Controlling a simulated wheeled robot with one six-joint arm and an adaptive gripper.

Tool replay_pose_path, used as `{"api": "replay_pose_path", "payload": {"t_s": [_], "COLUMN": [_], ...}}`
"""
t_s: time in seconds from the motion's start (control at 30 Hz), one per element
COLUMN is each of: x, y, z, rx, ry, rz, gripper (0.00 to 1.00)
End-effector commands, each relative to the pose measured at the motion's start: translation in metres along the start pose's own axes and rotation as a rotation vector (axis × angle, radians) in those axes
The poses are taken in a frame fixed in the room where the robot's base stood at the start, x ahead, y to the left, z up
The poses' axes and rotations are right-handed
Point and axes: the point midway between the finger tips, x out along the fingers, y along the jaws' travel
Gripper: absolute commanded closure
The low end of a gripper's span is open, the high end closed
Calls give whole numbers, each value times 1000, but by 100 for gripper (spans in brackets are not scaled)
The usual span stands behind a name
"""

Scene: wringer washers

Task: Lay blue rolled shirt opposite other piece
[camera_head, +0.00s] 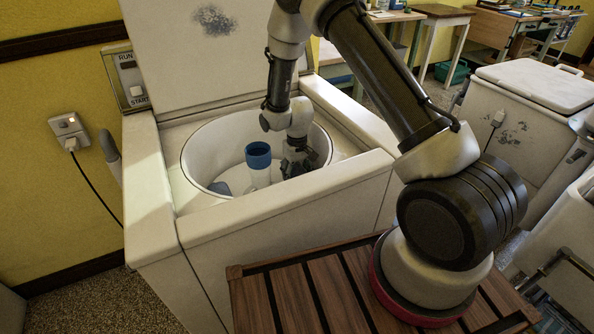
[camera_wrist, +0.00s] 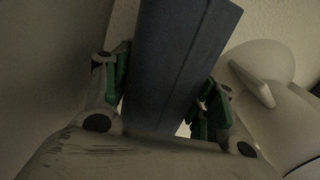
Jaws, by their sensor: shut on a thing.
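My gripper (camera_head: 297,166) is down inside the round white washer tub (camera_head: 205,150), on the right of the central agitator. In the wrist view its green-padded fingers (camera_wrist: 165,100) are shut on the blue rolled shirt (camera_wrist: 180,55), a long dark-blue roll running between them. In the head view I cannot clearly tell the shirt from the dark gripper. Another piece (camera_head: 220,187), greyish blue, lies low in the tub on the left of the agitator, partly hidden by the front rim.
The washer's lid (camera_head: 205,45) stands open behind the tub. Its wide front edge (camera_head: 280,190) and the tub rim surround my gripper. A pale shape, likely the agitator, shows at right in the wrist view (camera_wrist: 265,65). A second white machine (camera_head: 520,110) stands at right.

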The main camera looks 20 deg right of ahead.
Motion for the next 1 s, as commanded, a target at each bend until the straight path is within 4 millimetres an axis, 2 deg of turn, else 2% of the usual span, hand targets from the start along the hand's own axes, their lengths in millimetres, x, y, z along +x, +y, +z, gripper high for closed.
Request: {"api": "replay_pose_path", "payload": {"t_s": [0.23,0.27,0.37,0.77,0.87,1.0], "x": [0,0,0,-4,-16,-45], "y": [0,0,0,0,0,0], "z": [0,0,0,-1,-2,-2], "rx": [0,0,0,0,0,0], "ry": [1,1,1,2,5,6], "rz": [0,0,0,0,0,-1], "gripper": [76,37,19,18,18,18]}}
